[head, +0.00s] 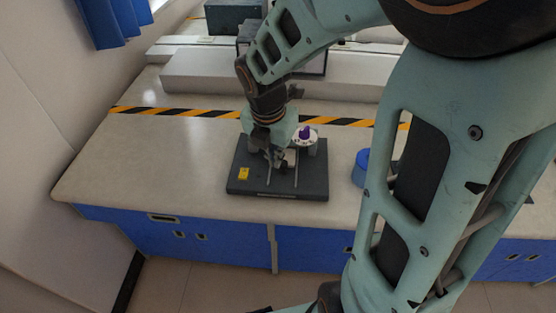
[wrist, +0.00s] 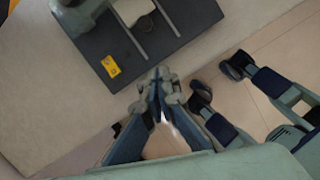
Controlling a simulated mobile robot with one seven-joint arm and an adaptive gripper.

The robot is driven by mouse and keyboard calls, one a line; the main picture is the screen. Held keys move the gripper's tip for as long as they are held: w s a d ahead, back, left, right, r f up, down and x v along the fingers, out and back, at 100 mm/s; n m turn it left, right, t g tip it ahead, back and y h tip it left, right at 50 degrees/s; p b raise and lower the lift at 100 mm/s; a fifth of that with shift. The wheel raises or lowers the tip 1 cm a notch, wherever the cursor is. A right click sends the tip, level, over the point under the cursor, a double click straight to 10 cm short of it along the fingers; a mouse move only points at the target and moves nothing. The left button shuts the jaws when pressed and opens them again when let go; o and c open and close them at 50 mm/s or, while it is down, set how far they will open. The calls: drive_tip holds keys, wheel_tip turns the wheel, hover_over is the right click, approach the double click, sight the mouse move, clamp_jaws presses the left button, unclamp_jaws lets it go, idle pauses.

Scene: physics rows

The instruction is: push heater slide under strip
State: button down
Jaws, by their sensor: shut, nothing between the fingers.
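A dark base plate (head: 240,186) with two pale rails (head: 296,178) and a yellow label (head: 243,174) lies on the bench; it also shows in the wrist view (wrist: 98,48). A pale block (wrist: 132,10), perhaps the heater slide, sits at the rails near the top edge of the wrist view. I cannot make out the strip. My gripper (head: 277,161) is over the plate in the head view and hides part of the fixture.
A white round piece with a purple top (head: 305,133) stands at the plate's back right. A blue round container (head: 361,167) stands to the right, partly behind my arm. Yellow-black tape (head: 180,112) crosses the bench behind. The bench left of the plate is clear.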

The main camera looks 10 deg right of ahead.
drive_tip(key=n, duration=0.2)
drive_tip(key=b, duration=0.3)
approach(282, 172)
drive_tip(key=s+f, duration=0.1)
drive_tip(key=s+a+f, duration=0.2)
drive_tip(key=s+f, duration=0.1)
drive_tip(key=shift+s, duration=0.1)
drive_tip(key=w, duration=0.1)
drive_tip(key=w+d, duration=0.1)
drive_tip(key=w, duration=0.1)
drive_tip(key=shift+d+f, duration=0.2)
drive_tip(key=shift+w+d, duration=0.25)
drive_tip(key=shift+w, duration=0.15)
drive_tip(key=shift+w+d+r+p, duration=0.1)
drive_tip(key=shift+w+d+p, duration=0.05)
drive_tip(key=shift+w+p, duration=0.45)
drive_tip(key=shift+w+d+p, duration=0.25)
drive_tip(key=shift+w+p, duration=0.1)
drive_tip(key=shift+w, duration=0.35)
drive_tip(key=shift+w+d+p, duration=0.2)
drive_tip(key=shift+w+p, duration=0.1)
drive_tip(key=shift+w, duration=0.35)
